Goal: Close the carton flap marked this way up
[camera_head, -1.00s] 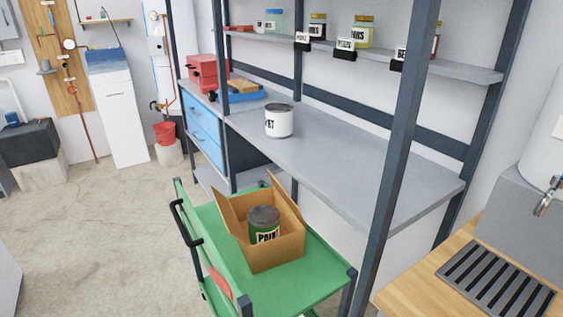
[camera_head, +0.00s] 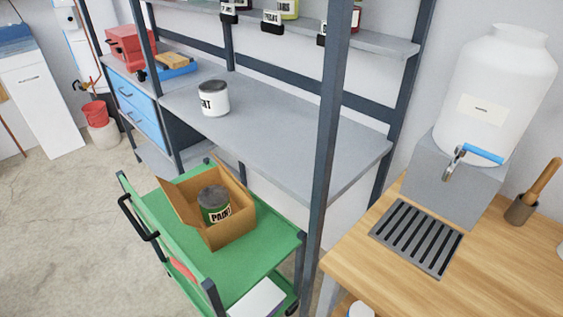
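An open brown carton (camera_head: 230,232) stands on the top of a green cart (camera_head: 262,262) in the lower middle of the head view. One carton flap (camera_head: 181,205) stands out at the left side, and part of another shows at the back. I cannot read a "this way up" mark on any flap. Neither of my grippers is in view.
A grey workbench (camera_head: 285,140) with a white can (camera_head: 214,99) stands behind the cart. A dark upright post (camera_head: 325,140) rises right of the cart. A wooden counter (camera_head: 480,275) with a drain grate (camera_head: 417,236) and white water dispenser (camera_head: 490,90) is at right. Floor is clear at left.

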